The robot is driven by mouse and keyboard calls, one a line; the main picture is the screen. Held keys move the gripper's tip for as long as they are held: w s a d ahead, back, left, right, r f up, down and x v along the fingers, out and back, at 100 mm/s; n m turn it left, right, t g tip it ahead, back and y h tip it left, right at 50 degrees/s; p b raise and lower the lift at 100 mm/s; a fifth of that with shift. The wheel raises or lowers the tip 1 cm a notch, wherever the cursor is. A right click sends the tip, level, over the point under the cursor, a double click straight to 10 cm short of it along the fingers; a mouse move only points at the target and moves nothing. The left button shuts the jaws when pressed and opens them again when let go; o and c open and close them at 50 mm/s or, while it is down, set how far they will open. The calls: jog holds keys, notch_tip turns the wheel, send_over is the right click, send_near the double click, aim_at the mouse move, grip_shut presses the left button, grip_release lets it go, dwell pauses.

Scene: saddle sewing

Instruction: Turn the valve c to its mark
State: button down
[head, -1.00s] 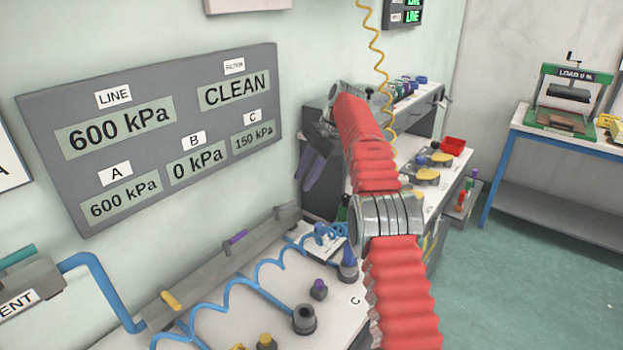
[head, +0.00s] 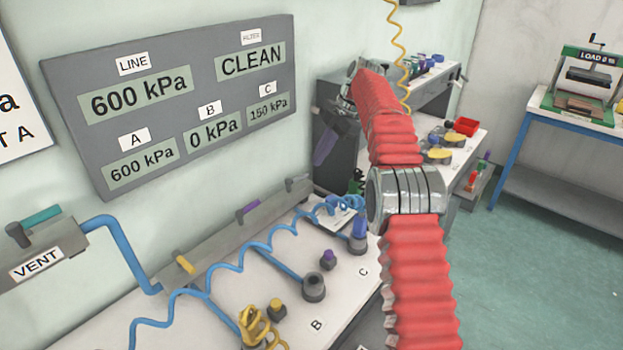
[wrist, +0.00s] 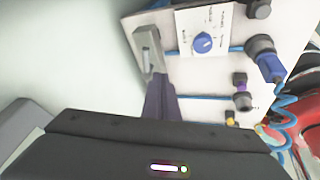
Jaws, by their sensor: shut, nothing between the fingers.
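A blue round knob (wrist: 203,43) sits on a white printed dial plate in the wrist view; I take it as valve c. A pale pointer line shows on it, but the print is too small to read. In the head view the dial plate (head: 338,222) lies partly behind a coiled blue hose. My gripper (wrist: 158,84) is shut and empty, left of and below the knob in the wrist view, apart from it. In the head view my gripper (head: 323,150) hangs above the far end of the grey manifold. The C readout (head: 268,107) shows 150 kPa.
The grey manifold (head: 222,232) with yellow and purple handles runs along the wall. Blue hoses, a blue plug (wrist: 269,66) and sockets stand on the bench beside the dial. The wall display (head: 170,110) reads LINE 600, A 600, B 0 kPa.

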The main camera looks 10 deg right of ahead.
jog(key=shift+r, duration=0.1)
jog(key=s+r+m+t+h, duration=0.1)
jog(key=s+r+m, duration=0.5)
jog(key=s, duration=0.5)
jog(key=s+r+m+t+h, duration=0.2)
jog(key=s+r+m, duration=0.45)
jog(key=s, duration=0.35)
jog(key=s+d+f+m+t+h, duration=0.1)
jog(key=s+f+m, duration=0.4)
jog(key=s, duration=0.8)
jog(key=s+d+f+m+t+h, duration=0.1)
jog(key=s+f+m, duration=0.4)
jog(key=s, duration=0.7)
jog(key=shift+s+f, duration=0.35)
jog(key=shift+f, duration=0.1)
jog(key=shift+a, duration=0.1)
